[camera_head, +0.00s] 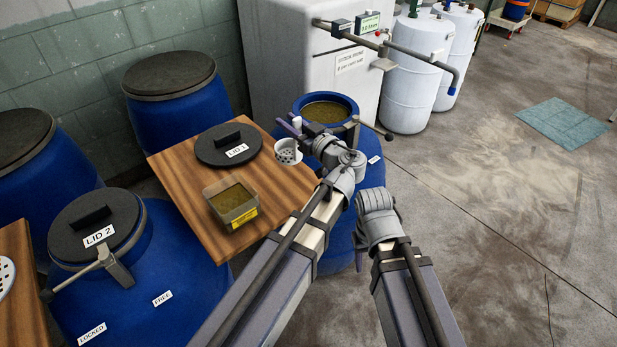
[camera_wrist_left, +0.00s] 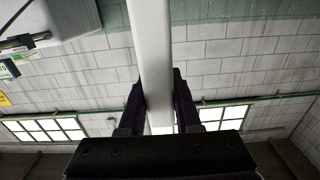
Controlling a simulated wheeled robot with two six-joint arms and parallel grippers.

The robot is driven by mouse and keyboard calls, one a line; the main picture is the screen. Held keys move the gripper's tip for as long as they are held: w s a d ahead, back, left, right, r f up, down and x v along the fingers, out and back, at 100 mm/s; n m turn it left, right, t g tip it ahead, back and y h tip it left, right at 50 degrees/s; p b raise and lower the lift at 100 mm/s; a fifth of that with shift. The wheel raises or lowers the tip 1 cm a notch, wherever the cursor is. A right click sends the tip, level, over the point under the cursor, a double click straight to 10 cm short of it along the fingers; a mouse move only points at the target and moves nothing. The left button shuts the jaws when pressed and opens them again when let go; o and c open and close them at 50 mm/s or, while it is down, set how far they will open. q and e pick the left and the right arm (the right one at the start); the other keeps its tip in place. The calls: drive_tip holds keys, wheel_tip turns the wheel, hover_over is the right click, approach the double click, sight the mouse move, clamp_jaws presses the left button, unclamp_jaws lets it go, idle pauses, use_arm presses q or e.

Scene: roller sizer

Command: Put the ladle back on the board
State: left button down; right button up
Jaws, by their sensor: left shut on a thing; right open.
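The ladle's pale perforated bowl (camera_head: 287,151) hangs in the head view, in front of the wooden board's (camera_head: 185,185) right edge. My left gripper (camera_head: 292,127) is just above and right of the bowl, beside the open drum. In the left wrist view, my left gripper (camera_wrist_left: 159,100) is shut on the ladle's pale shaft (camera_wrist_left: 155,50), which runs up between the dark fingers. My right gripper (camera_head: 376,205) is low, right of the left arm. Its fingers are mostly hidden. The board carries a black lid marked LID 1 (camera_head: 228,146) and an open tub (camera_head: 232,203).
The open blue drum (camera_head: 326,110) with brownish contents stands behind the left gripper. A white cabinet (camera_head: 285,60) with a pipe stands behind it. Closed blue drums (camera_head: 172,105) flank the board at left.

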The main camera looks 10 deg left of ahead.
use_arm(q)
drive_tip(key=f+b, duration=0.6)
drive_tip(key=shift+w+d+f, duration=0.1)
drive_tip(key=shift+d+f, duration=0.05)
drive_tip(key=shift+d, duration=0.1)
wheel_tip(320, 180, down, 4)
drive_tip(key=b, duration=0.4)
drive_tip(key=c, duration=0.6)
unclamp_jaws()
